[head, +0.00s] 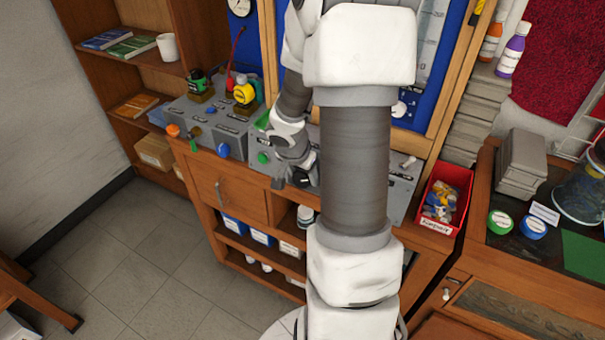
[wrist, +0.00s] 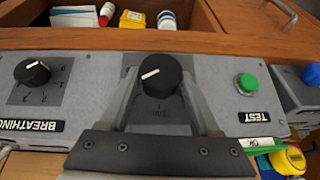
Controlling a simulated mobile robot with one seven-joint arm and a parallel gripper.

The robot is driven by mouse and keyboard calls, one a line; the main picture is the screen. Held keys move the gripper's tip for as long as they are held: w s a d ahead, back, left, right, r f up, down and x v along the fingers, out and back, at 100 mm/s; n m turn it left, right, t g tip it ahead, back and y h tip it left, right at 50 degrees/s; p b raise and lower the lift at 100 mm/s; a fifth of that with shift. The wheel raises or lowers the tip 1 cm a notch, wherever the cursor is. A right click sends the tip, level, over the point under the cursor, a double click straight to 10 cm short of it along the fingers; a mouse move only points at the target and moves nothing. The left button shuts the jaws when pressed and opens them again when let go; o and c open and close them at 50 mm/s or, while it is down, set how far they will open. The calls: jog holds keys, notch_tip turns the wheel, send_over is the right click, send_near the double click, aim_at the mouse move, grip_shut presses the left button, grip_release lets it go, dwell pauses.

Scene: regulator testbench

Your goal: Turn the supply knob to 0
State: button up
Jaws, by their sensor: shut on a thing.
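In the wrist view, a round black knob (wrist: 161,76) with a white pointer line sits on the grey front panel (wrist: 215,75). The line slants from lower left to upper right. My gripper (wrist: 160,82) has one finger on each side of this knob and is shut on it. The knob's name label is hidden behind my gripper, and its scale print is only partly visible. In the head view, my gripper (head: 290,172) is down at the panel, right of a green button (head: 263,157); my arm covers much of the bench.
In the wrist view, a second black knob (wrist: 32,73) above the BREATHING label is at left, and a green TEST button (wrist: 247,83) at right. A yellow gauge (wrist: 288,160) is lower right. In the head view, a red bin (head: 456,187) stands at the bench's right end.

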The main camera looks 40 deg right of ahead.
jog(key=c, duration=0.3)
